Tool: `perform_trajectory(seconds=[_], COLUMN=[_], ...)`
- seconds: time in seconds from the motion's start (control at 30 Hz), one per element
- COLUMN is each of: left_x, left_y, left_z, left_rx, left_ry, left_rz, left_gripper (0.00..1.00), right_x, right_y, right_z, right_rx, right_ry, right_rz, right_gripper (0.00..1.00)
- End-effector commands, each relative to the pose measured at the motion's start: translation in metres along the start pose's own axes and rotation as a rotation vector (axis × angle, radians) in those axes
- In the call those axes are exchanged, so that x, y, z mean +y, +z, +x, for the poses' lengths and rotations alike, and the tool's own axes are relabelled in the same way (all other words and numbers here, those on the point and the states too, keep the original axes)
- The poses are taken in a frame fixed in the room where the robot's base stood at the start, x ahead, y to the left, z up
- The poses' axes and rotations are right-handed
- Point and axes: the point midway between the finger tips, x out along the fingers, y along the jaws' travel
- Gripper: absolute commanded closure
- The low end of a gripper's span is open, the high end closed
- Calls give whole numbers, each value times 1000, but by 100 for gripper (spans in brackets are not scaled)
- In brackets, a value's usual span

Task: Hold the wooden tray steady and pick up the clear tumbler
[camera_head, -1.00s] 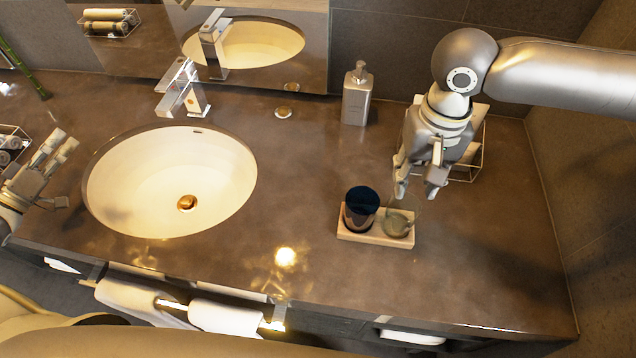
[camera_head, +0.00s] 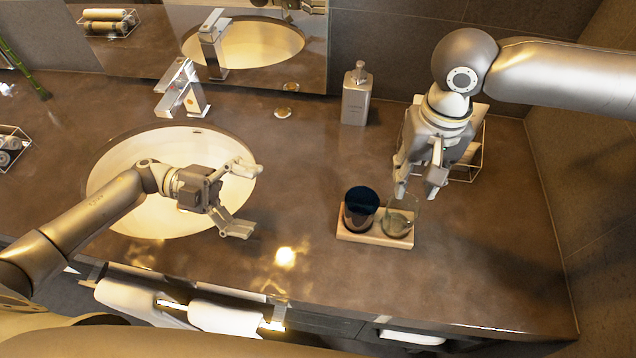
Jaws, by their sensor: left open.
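The wooden tray (camera_head: 372,239) lies on the counter right of the sink. A dark blue tumbler (camera_head: 360,209) stands on its left part and the clear tumbler (camera_head: 397,224) on its right part. My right gripper (camera_head: 416,192) points down from above at the clear tumbler's rim, its fingers apart. One finger overlaps the rim in the picture; I cannot tell whether it touches. My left gripper (camera_head: 246,200) is open and empty over the right side of the sink, its fingers pointing right towards the tray, with a clear gap between.
A soap dispenser (camera_head: 356,94) stands at the back by the wall. A wire basket (camera_head: 468,157) is partly hidden behind my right gripper. The sink (camera_head: 120,170) and faucet (camera_head: 182,90) are on the left. Counter in front and right of the tray is clear.

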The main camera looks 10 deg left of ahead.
Motion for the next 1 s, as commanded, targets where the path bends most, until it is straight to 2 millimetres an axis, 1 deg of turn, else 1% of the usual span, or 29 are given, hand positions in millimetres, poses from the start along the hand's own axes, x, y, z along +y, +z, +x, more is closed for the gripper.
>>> perform_trajectory(seconds=[0.03,0.2,0.4,0.57,0.67,0.8,0.9,1.0], left_x=[0,12,18,14,5,-14,-28,-39], left_y=[-4,-11,-9,1,9,21,26,30], left_z=[15,54,84,99,106,112,115,117], left_rx=[32,132,253,351,410,477,513,535], left_ry=[62,286,543,749,881,1051,1149,1219], left_rz=[94,422,821,1145,1343,1584,1712,1799], left_gripper=[4,4,4,4,4,4,4,4], right_x=[0,0,0,0,0,0,0,0], right_y=[0,0,0,0,0,0,0,0], right_z=[0,0,0,0,0,0,0,0], right_rx=[0,0,0,0,0,0,0,0], right_ry=[0,0,0,0,0,0,0,0], right_rz=[0,0,0,0,0,0,0,0], right_gripper=[64,64,64,64,64,64,64,64])
